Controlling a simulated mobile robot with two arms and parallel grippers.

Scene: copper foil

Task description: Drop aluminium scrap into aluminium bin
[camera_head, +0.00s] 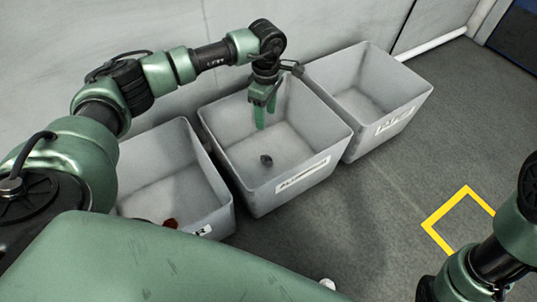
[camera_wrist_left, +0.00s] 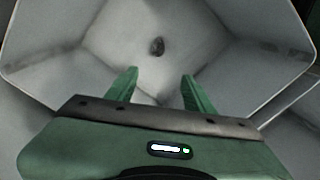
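The aluminium bin (camera_head: 222,125) is the middle grey bin in the head view, with a label (camera_head: 302,174) on its front. A small dark grey lump of scrap (camera_head: 266,160) lies on its floor; it also shows in the left wrist view (camera_wrist_left: 157,46). My left gripper (camera_head: 264,118) points down inside the bin's opening, above and behind the lump. Its fingers (camera_wrist_left: 162,84) are apart with nothing between them. My right arm shows at the lower right of the head view, but its gripper is out of frame.
A left bin (camera_head: 160,160) holds a small red piece (camera_head: 171,223) near its front. A right bin (camera_head: 365,75) looks empty. A wall stands close behind the bins. A yellow square outline (camera_head: 441,213) marks the open grey floor at right.

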